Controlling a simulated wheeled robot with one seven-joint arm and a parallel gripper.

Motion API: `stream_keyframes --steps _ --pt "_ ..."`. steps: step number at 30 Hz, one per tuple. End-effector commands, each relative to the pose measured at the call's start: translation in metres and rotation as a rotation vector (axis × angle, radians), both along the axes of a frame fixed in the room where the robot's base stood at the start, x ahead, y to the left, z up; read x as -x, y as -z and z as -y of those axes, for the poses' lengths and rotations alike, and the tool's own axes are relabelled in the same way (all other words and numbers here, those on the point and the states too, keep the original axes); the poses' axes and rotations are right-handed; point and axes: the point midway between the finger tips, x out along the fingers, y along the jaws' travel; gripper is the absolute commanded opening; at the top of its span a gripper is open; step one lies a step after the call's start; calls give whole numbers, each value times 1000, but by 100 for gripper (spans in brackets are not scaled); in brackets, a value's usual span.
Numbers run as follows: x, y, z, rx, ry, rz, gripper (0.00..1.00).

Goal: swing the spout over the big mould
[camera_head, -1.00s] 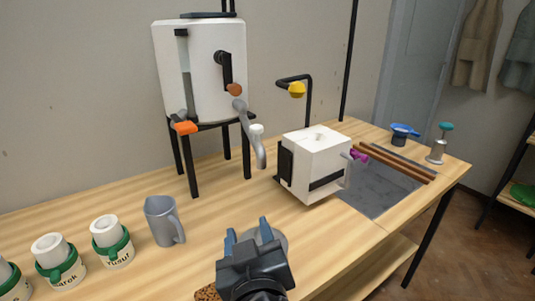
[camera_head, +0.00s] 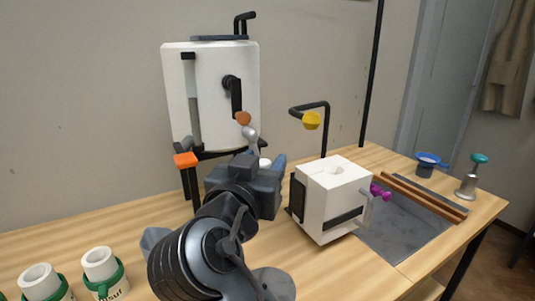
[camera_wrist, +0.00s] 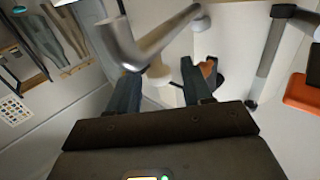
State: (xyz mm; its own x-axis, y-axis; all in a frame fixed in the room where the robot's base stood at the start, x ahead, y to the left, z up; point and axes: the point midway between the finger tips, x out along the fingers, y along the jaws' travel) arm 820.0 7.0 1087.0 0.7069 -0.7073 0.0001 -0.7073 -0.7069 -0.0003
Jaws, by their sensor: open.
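The white tank (camera_head: 215,95) stands on black legs. Its grey metal spout (camera_head: 250,137) is mostly hidden behind my gripper in the head view; its bent tube (camera_wrist: 150,42) shows large in the wrist view. The spout's pale knob (camera_head: 265,162) just shows past my gripper. In the wrist view a pale knob (camera_wrist: 162,88) lies between the fingers, without visible clamping. My gripper (camera_head: 262,160) is open in front of the spout. The big mould (camera_head: 333,195), a white block with black straps, stands to the right; the spout is left of it.
An orange lever (camera_head: 186,160) and a crank with a brown knob (camera_head: 243,118) are close to my gripper on the tank. A black bent stand with a yellow end (camera_head: 311,120) rises behind the mould. White cups with green bands (camera_head: 100,270) stand at the front left.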

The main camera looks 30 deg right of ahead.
Motion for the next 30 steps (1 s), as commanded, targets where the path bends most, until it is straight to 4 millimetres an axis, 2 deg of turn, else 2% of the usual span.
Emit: stream_keyframes --steps 6,16,30 --pt "-16 0 16 0 2 -1 50" --pt "-19 0 19 0 0 0 50" --pt "-19 0 19 0 0 0 6"
